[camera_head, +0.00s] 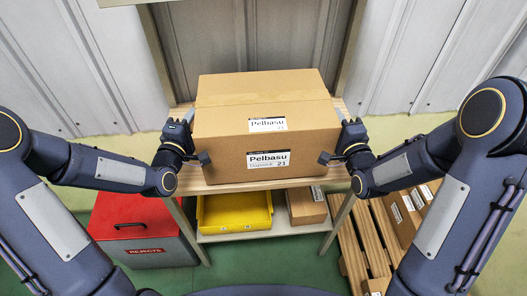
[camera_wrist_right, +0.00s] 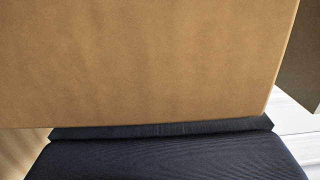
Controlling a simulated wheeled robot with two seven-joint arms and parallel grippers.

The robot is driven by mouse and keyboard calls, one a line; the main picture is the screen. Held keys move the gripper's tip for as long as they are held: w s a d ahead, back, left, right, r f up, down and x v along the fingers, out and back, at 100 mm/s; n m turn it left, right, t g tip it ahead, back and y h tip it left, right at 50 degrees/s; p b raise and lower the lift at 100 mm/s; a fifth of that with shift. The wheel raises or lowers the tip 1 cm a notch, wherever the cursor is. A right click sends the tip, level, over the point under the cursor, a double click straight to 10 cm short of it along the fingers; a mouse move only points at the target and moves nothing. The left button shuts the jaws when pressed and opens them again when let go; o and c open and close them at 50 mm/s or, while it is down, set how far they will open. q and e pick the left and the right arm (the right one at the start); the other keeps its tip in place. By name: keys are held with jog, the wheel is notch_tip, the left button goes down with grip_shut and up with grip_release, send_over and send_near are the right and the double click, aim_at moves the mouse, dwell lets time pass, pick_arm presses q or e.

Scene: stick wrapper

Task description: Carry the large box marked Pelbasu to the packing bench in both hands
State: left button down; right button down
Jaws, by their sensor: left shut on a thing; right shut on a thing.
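The large brown Pelbasu box (camera_head: 262,135) is upright in the middle of the head view, with white labels on its top and front. It is over the wooden top of the bench (camera_head: 215,187); I cannot tell whether its base touches the wood. My left gripper (camera_head: 197,137) is shut on its left side. My right gripper (camera_head: 333,136) is shut on its right side. In the right wrist view, the box's plain cardboard (camera_wrist_right: 150,60) fills most of the picture, against the dark gripper part (camera_wrist_right: 160,130) below. The box's far side is hidden.
Below the top, a shelf holds a yellow bin (camera_head: 235,211) and a small carton (camera_head: 306,205). A red rejects bin (camera_head: 140,225) stands at left. A wooden pallet (camera_head: 352,250) with cartons (camera_head: 402,218) is at right. A corrugated wall (camera_head: 290,40) stands behind.

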pick_arm(q)
jog(key=shift+w+f, duration=0.1)
pick_arm(e)
jog(key=shift+w+f, duration=0.1)
pick_arm(q)
jog(key=c, duration=1.8)
grip_release()
jog(key=shift+f, duration=0.15)
pick_arm(e)
jog(key=c, duration=1.8)
grip_release()
jog(key=shift+f, duration=0.15)
pick_arm(q)
jog(key=o, duration=0.3)
jog(key=shift+s, duration=0.25)
pick_arm(e)
jog(key=o, duration=0.3)
jog(key=shift+s, duration=0.25)
pick_arm(q)
jog(key=shift+w, duration=0.1)
pick_arm(e)
jog(key=shift+w, duration=0.1)
